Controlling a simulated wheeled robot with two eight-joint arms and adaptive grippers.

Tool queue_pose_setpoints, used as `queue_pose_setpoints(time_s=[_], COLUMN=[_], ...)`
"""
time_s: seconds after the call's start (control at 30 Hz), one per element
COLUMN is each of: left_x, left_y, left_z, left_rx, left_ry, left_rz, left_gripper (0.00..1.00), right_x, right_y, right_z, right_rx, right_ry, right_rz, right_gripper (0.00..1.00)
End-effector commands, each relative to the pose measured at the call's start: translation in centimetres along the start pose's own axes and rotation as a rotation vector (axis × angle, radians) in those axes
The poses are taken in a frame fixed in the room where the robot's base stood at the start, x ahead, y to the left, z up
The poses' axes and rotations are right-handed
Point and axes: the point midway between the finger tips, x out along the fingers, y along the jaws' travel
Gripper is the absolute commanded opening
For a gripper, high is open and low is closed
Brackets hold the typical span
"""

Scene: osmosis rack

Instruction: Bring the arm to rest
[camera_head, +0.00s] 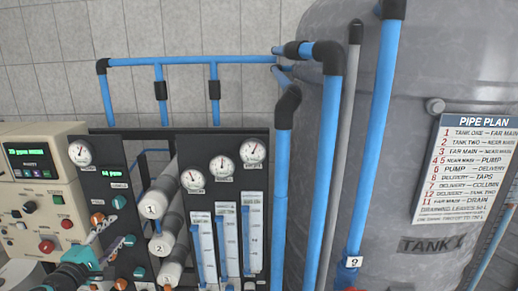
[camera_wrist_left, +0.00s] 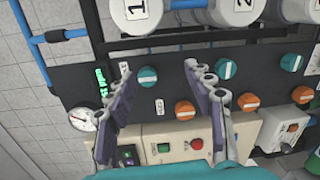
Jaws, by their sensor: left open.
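My left gripper (camera_head: 104,229) is in the lower left of the head view, in front of the dark control panel (camera_head: 112,165). In the left wrist view my left gripper (camera_wrist_left: 158,72) has its two fingers spread wide, with nothing held between them. Between and beyond the fingers show a teal knob (camera_wrist_left: 147,77) and an orange knob (camera_wrist_left: 185,108) on the panel. I cannot tell whether a finger touches the panel. My right gripper is in neither view.
White numbered cylinders (camera_head: 157,200), gauges (camera_head: 222,166) and flow tubes (camera_head: 252,235) fill the rack. A beige control box (camera_head: 40,190) stands left. Blue pipes (camera_head: 326,150) rise between the rack and a grey tank (camera_head: 420,70) with a pipe plan sign (camera_head: 466,170).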

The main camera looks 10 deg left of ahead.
Motion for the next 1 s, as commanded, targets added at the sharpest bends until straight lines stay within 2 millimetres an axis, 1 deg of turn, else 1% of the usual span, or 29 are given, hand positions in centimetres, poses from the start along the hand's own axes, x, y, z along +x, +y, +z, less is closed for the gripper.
queue_pose_setpoints(time_s=[0.03,0.07,0.1,0.17,0.2,0.23,0.27,0.3,0.37,0.4,0.43,0.47,0.5,0.6,0.7,0.8,1.0], left_x=[0.4,0.5,0.6,0.2,-0.3,-0.9,-1.5,-2.6,-4.5,-6.0,-7.2,-8.4,-10.0,-13.4,-15.4,-16.4,-16.7], left_y=[-2.3,-3.6,-5.6,-8.8,-11.1,-12.8,-14.5,-16.9,-20.6,-23.1,-24.9,-26.7,-29.0,-33.2,-35.6,-36.6,-36.6], left_z=[2.8,4.5,7.0,10.9,13.3,15.0,16.6,18.7,21.3,22.8,23.7,24.4,25.2,25.8,25.5,25.2,25.0], left_rx=[0.052,0.095,0.158,0.265,0.343,0.403,0.465,0.554,0.695,0.797,0.876,0.955,1.063,1.302,1.474,1.571,1.606], left_ry=[-0.040,-0.066,-0.104,-0.168,-0.211,-0.244,-0.277,-0.323,-0.392,-0.438,-0.473,-0.506,-0.547,-0.625,-0.667,-0.685,-0.689], left_rz=[-0.047,-0.083,-0.134,-0.213,-0.265,-0.303,-0.340,-0.388,-0.457,-0.500,-0.531,-0.560,-0.594,-0.656,-0.688,-0.704,-0.712], left_gripper=[0.53,0.53,0.53,0.53,0.53,0.53,0.53,0.53,0.53,0.53,0.53,0.53,0.53,0.53,0.53,0.53,0.53], right_x=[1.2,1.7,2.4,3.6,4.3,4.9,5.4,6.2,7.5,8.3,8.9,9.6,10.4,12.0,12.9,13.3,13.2], right_y=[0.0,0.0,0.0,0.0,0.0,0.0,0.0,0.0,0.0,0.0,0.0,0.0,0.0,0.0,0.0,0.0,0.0], right_z=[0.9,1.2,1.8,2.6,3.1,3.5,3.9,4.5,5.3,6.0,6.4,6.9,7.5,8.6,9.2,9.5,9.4], right_rx=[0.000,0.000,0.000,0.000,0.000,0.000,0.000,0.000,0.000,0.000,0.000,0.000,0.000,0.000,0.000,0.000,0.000], right_ry=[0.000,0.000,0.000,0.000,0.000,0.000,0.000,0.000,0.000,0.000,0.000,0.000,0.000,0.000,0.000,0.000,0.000], right_rz=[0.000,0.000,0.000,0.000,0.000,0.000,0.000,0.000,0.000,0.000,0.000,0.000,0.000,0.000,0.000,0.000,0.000], right_gripper=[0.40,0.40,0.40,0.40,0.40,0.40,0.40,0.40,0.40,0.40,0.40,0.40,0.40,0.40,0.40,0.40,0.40])
